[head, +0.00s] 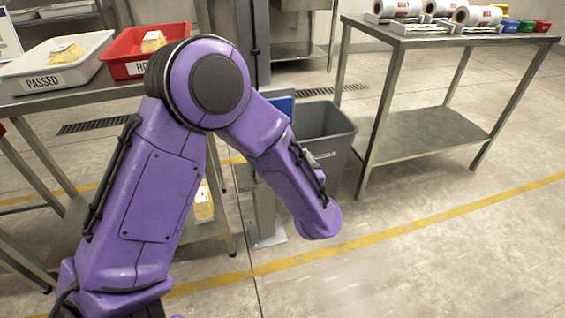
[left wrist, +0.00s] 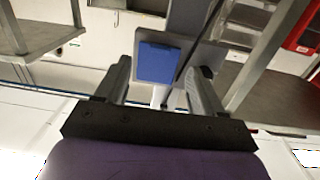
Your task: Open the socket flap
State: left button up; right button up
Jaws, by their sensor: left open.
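The socket flap appears to be a blue square panel (left wrist: 158,63) in the left wrist view. It sits on a grey post and looks closed, though its edges are too small to judge. My left gripper (left wrist: 163,70) is open, its two dark fingers on either side of the blue panel in the picture. The panel looks beyond the fingertips, with no contact visible. In the head view a blue panel (head: 286,105) shows partly behind my purple left forearm, and my left fingers are hidden. My right gripper is in neither view.
A grey bin (head: 338,140) stands close behind my forearm. At the left a table holds a white PASSED tray (head: 62,70) and a red tray (head: 120,45). A steel table (head: 440,40) with rolls stands at the right. The floor in front is clear.

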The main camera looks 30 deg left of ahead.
pick_arm(q)
jog(key=w+a+r+y+b, duration=0.1)
jog(key=w+a+b, duration=0.1)
jog(key=w+a, duration=0.5)
jog(key=shift+a+r+n, duration=0.25)
jog(key=shift+a+n, duration=0.05)
jog(key=shift+a, duration=0.15)
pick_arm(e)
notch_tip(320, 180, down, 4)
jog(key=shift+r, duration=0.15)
pick_arm(q)
jog(key=shift+c, duration=0.3)
